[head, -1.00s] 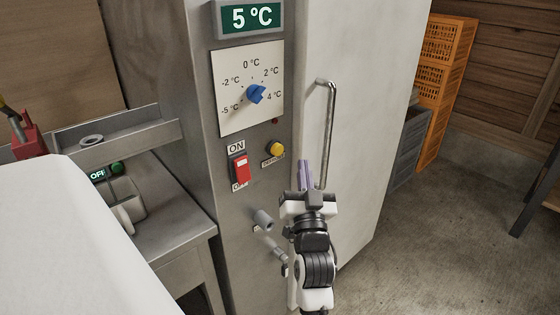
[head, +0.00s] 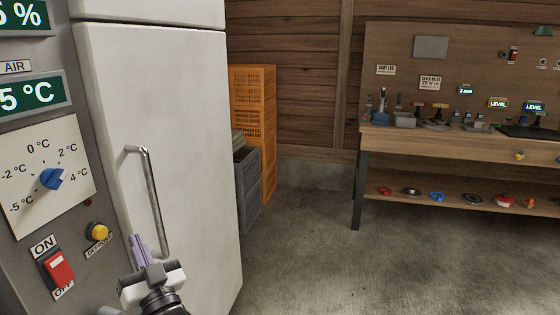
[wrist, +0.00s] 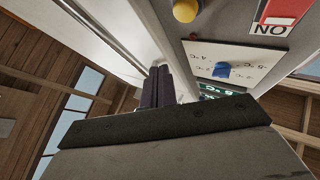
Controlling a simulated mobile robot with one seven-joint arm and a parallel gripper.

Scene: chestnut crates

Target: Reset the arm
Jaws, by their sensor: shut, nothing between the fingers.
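My gripper (head: 139,249) is at the lower left of the head view, in front of the cold store's white door (head: 170,130). Its purple-grey fingers are shut together with nothing between them, just left of the metal door handle (head: 152,200). I cannot tell whether they touch the handle. In the wrist view the closed fingers (wrist: 157,86) point up past the handle bar (wrist: 100,35), beside the control panel.
The panel has a blue dial (head: 51,178), a red switch (head: 59,266) and a yellow defrost button (head: 99,232). Orange crates (head: 254,130) and grey crates (head: 247,190) stand right of the door. A workbench (head: 460,140) stands at the back right. The floor between is clear.

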